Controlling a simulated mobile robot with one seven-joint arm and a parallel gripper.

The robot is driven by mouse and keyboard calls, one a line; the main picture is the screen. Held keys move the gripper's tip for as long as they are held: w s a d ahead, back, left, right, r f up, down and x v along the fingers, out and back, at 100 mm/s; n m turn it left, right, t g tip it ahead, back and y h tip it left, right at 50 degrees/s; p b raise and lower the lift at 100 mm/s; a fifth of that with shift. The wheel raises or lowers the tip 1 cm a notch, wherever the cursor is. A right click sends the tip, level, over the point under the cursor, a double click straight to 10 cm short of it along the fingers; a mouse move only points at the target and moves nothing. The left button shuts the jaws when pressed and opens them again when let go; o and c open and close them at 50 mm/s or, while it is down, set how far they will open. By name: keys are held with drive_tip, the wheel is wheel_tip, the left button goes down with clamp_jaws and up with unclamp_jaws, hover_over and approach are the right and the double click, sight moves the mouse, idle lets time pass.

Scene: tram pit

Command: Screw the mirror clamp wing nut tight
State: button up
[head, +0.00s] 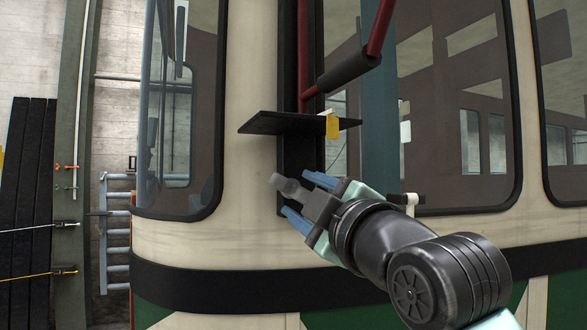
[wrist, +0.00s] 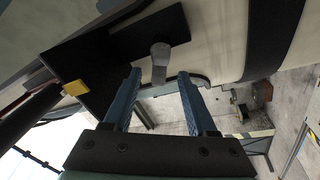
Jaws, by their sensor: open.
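The grey wing nut (head: 287,186) shows in the head view below the black bracket plate, in front of the tram's dark post. It also appears in the wrist view (wrist: 160,58) as a grey paddle-like piece just beyond the fingertips. My gripper (head: 296,194) has its two blue fingers apart, one on each side of the wing nut's line. In the wrist view, my gripper (wrist: 160,76) has a clear gap between its fingers, and no contact shows. The clamp's thread is hidden.
The black bracket plate (head: 270,123) juts out just above my gripper, with a yellow tag (head: 332,127) on it. A red tube arm (head: 378,28) with a black sleeve rises above. The cream tram wall (head: 245,200) is close behind. Bluish rungs (head: 117,232) stand at left.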

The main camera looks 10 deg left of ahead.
sight(296, 192)
drive_tip(key=p+x, duration=0.2)
drive_tip(key=x, duration=0.3)
clamp_jaws()
idle(0.3)
